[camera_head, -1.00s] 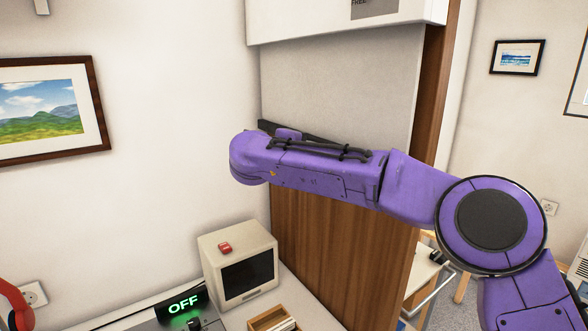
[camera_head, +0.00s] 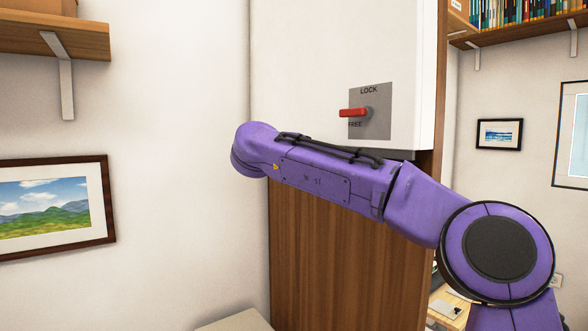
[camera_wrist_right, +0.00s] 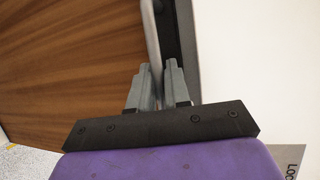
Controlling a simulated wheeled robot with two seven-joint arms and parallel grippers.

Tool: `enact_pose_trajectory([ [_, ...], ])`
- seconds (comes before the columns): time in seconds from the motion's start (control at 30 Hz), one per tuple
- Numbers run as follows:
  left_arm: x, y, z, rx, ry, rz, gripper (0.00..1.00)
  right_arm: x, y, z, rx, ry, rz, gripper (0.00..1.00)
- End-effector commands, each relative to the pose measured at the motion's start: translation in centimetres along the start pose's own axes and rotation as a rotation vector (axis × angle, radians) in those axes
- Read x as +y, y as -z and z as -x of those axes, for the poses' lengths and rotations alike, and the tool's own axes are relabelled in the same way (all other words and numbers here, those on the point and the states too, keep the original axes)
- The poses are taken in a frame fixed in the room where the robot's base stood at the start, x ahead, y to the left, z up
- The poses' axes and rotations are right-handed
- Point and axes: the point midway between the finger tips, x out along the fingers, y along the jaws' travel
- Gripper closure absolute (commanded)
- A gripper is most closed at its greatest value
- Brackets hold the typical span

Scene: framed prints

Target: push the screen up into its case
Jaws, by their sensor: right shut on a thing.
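The white case (camera_head: 300,60) hangs on the wooden panel. Below its lower edge I see only the dark bottom bar (camera_head: 403,154) of the screen, close under the case; no pale sheet shows. My right arm crosses in front and hides most of this edge and its gripper in the head view. In the right wrist view my right gripper (camera_wrist_right: 159,78) is shut on a thin light-grey strip (camera_wrist_right: 151,28) beside the dark bar (camera_wrist_right: 184,45), with the white case (camera_wrist_right: 255,60) to the right. My left gripper is not in view.
A grey plate (camera_head: 381,100) marked LOCK and FREE sits on the case. Its red lever (camera_head: 353,112) lies level, pointing left, just above FREE. A wooden shelf (camera_head: 90,40) is at upper left, a framed landscape (camera_head: 45,208) below it. A small print (camera_head: 499,134) hangs at right.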

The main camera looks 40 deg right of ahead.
Motion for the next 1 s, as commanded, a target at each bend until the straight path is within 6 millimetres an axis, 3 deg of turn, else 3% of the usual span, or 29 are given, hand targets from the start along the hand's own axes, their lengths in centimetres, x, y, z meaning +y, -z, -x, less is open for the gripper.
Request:
enact_pose_trajectory([
  [0.3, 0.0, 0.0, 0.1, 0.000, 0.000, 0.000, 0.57, -0.7, 0.1, 0.1, -0.003, 0.014, -0.006, 1.00],
  [0.33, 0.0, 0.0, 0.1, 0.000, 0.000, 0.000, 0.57, -0.8, 0.0, 0.1, -0.003, 0.014, -0.006, 0.80],
  [0.4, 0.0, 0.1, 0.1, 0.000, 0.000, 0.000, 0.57, -0.8, 0.0, 0.2, -0.004, 0.014, -0.006, 0.62],
  [0.73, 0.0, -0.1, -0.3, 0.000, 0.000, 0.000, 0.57, -0.3, -0.1, 0.7, -0.005, 0.011, -0.004, 0.62],
  [1.0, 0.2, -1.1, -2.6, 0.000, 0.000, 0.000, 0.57, -0.1, 0.0, 6.6, -0.005, 0.015, -0.005, 0.62],
])
